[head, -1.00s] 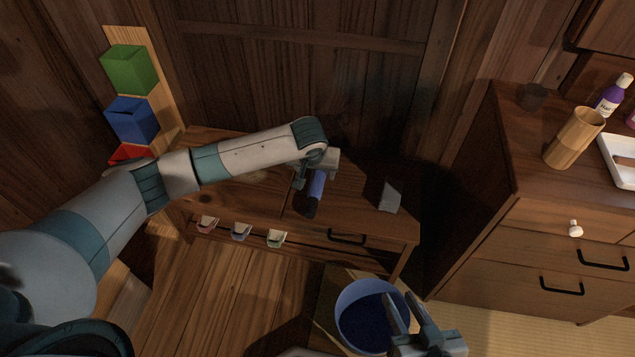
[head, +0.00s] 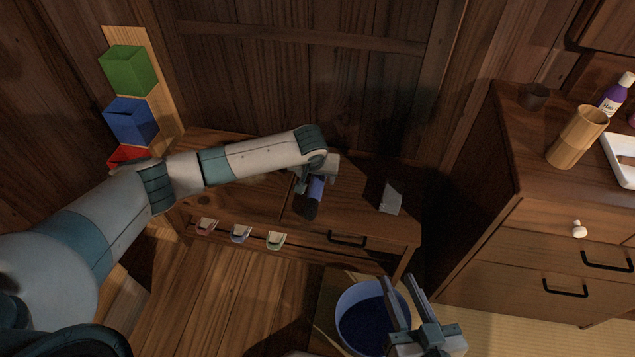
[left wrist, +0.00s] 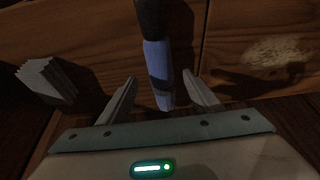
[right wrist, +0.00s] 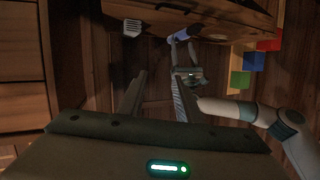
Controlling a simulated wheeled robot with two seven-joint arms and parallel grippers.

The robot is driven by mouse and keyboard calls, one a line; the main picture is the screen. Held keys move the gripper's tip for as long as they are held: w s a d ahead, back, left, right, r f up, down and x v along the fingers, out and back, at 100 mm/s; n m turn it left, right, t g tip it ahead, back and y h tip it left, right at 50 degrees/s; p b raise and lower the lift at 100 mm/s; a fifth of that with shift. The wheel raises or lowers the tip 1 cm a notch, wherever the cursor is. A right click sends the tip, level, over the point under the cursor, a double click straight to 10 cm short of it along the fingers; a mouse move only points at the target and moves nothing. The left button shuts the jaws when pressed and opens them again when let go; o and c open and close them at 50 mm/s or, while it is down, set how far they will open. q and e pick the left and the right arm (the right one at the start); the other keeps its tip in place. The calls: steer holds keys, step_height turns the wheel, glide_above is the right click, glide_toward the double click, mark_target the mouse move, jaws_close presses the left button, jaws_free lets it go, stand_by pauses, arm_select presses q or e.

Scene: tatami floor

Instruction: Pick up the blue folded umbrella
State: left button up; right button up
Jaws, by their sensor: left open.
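The blue folded umbrella (head: 314,191) lies on the low wooden cabinet top, its dark end toward the front edge. In the left wrist view the umbrella (left wrist: 158,70) runs down between the two fingers, blue part nearest them. My left gripper (head: 308,181) is open at the umbrella's far end, and its fingers (left wrist: 160,94) stand on either side of it with gaps showing. My right gripper (head: 408,310) is open and empty in front of the cabinet, by the blue bin; its fingers (right wrist: 158,98) are spread apart.
A grey ridged block (head: 390,197) stands on the cabinet right of the umbrella. A blue round bin (head: 350,296) is on the floor in front. Green (head: 128,70), blue (head: 131,122) and red boxes line the left. A drawer chest (head: 545,225) stands at the right.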

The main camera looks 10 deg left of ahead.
mark_target(317, 179)
arm_select(q)
steer(key=b+x, duration=0.1)
steer(key=x, duration=0.2)
steer(key=shift+w+a+f, duration=0.1)
steer(key=shift+w+f, duration=0.15)
steer(key=shift+f, duration=0.2)
arm_select(e)
steer(key=shift+w+a+r+t+y, duration=0.1)
steer(key=shift+a+r+t+y, duration=0.1)
steer(key=shift+r+t, duration=0.5)
steer(key=shift+w+a+r+t+y, duration=0.1)
steer(key=shift+a+r+t+y, duration=0.15)
steer(key=shift+r, duration=0.7)
steer(key=shift+w+a+r+t+y, duration=0.15)
steer(key=shift+r+t, duration=0.4)
steer(key=shift+r, duration=0.3)
arm_select(q)
steer(key=c, duration=1.3)
